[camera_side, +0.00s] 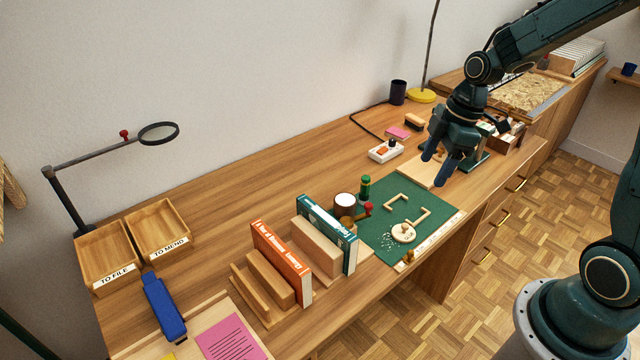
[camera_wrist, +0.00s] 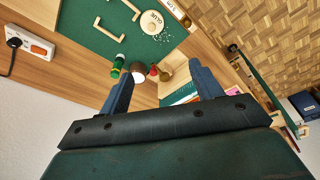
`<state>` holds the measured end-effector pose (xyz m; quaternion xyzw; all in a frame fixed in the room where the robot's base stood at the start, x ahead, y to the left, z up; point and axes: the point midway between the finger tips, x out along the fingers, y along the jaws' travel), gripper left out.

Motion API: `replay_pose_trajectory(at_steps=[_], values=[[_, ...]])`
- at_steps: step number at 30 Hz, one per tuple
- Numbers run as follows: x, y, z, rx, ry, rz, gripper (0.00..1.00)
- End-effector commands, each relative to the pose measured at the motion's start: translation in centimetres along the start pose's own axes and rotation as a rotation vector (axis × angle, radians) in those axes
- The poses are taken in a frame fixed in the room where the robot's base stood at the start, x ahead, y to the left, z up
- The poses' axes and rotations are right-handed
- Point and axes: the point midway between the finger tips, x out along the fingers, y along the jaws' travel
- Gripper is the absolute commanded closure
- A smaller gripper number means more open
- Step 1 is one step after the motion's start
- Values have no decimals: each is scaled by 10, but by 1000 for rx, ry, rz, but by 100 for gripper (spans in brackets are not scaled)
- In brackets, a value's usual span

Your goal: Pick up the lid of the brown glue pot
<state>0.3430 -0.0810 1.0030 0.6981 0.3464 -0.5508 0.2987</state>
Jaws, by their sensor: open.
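The pot also shows in the wrist view (camera_wrist: 138,73). My gripper (camera_side: 437,168) is open and empty, above a light board right of the mat.
The green mat (camera_side: 385,235) also holds a pale angular wooden frame (camera_side: 408,207), white crumbs and a ruler strip at its front. A green bottle (camera_side: 365,187) and a red-topped item (camera_side: 368,207) stand by the pot. Books (camera_side: 328,238) stand left. A power strip (camera_side: 386,151) lies behind.

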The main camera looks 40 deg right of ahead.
Motion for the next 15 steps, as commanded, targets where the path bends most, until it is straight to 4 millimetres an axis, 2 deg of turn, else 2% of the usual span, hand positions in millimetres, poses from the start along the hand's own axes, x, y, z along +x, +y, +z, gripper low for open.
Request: replay_pose_trajectory(at_steps=[3,9,15], values=[[24,12,11,-67,13,-39,35],[55,24,24,-166,42,-76,35],[67,29,30,-211,58,-89,35]])
